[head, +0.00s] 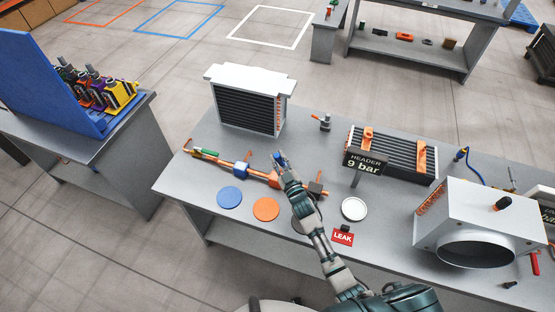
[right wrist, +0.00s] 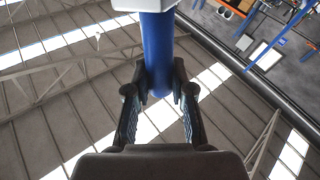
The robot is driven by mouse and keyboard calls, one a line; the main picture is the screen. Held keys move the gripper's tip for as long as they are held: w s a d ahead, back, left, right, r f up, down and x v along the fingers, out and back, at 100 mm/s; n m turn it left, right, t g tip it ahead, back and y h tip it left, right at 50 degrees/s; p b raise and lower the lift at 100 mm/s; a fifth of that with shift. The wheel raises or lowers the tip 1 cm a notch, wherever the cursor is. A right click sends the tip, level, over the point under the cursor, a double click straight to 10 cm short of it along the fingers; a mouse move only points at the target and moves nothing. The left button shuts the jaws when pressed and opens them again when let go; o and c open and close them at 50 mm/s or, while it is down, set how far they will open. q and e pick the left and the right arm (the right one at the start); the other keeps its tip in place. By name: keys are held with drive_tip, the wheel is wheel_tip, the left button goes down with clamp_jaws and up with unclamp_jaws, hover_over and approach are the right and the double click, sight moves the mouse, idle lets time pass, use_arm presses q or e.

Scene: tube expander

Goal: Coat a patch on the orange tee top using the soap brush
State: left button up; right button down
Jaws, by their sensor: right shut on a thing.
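My right gripper (head: 284,170) reaches over the pipe assembly on the grey bench in the head view. In the right wrist view the gripper (right wrist: 159,92) is shut on the blue handle of the soap brush (right wrist: 157,45), with a pale block at its far end. The brush shows only as a small blue bit (head: 279,157) in the head view. The orange tee (head: 273,180) sits in the pipe run just below the gripper, partly hidden by it. I cannot tell whether the brush touches it. My left gripper is out of view.
A blue disc (head: 229,197), an orange disc (head: 266,209) and a white round dish (head: 354,209) lie along the front. A red LEAK sign (head: 343,238) is near the front edge. A finned unit (head: 250,100) stands behind, and the HEADER 9 bar sign (head: 364,163) to the right.

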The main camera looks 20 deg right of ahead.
drive_tip(key=shift+d, duration=0.3)
drive_tip(key=shift+w+a+f+b, duration=0.2)
drive_tip(key=shift+a+f+b, duration=0.05)
drive_tip(key=shift+a+b, duration=0.15)
drive_tip(key=shift+w+a+f+b, duration=0.25)
drive_tip(key=shift+w+a+b, duration=0.15)
drive_tip(key=shift+w, duration=0.1)
